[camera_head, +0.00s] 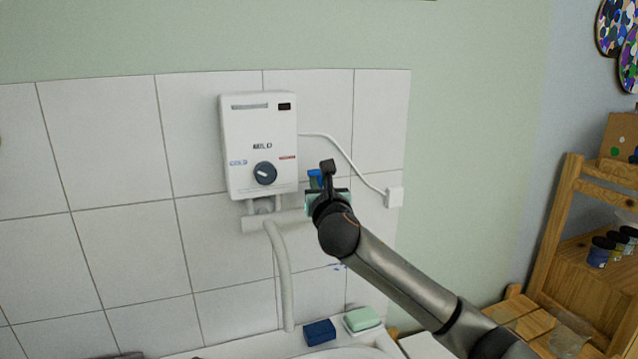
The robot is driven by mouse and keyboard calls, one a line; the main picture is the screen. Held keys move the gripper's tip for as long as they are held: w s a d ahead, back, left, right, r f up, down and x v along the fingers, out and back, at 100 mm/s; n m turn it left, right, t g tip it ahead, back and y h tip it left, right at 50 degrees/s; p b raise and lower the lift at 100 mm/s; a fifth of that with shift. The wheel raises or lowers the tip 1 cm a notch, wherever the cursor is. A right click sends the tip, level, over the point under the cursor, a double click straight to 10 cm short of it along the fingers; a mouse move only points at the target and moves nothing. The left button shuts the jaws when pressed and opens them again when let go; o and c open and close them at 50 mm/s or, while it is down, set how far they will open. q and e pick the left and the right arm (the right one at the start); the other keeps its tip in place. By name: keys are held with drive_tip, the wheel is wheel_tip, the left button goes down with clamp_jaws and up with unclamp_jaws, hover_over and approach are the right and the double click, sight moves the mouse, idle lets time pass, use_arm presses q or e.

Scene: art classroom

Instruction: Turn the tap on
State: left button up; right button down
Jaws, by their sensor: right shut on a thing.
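A white water heater (258,145) with a dark round knob (265,173) is fixed to the tiled wall. Below it runs a pale horizontal tap pipe (270,222), from which a spout (283,270) hangs down. A blue tap handle (314,178) shows at the right end of the pipe. My right gripper (325,182) comes in from the lower right and is shut on this handle. The gripper hides most of the handle and the pipe's end. My left gripper is out of view.
A blue sponge (319,332) and a green soap bar (361,319) lie on the sink's back ledge below the spout. A white cable runs from the heater to a wall socket (394,197). A wooden shelf (565,250) with paint jars stands at right.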

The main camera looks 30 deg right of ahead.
drive_tip(key=t+b, duration=0.1)
drive_tip(key=s+t+h+b, duration=0.1)
drive_tip(key=b, duration=0.1)
drive_tip(key=s+t+b, duration=0.1)
drive_tip(key=b, duration=0.1)
drive_tip(key=shift+s+a+f+m, duration=0.1)
drive_tip(key=shift+a+f+m, duration=0.15)
drive_tip(key=shift+m, duration=0.15)
drive_tip(key=c, duration=0.9)
unclamp_jaws()
drive_tip(key=shift+s+a, duration=0.1)
drive_tip(key=b+v, duration=0.2)
drive_tip(key=v, duration=1)
drive_tip(key=shift+a+f, duration=0.1)
drive_tip(key=shift+f, duration=0.05)
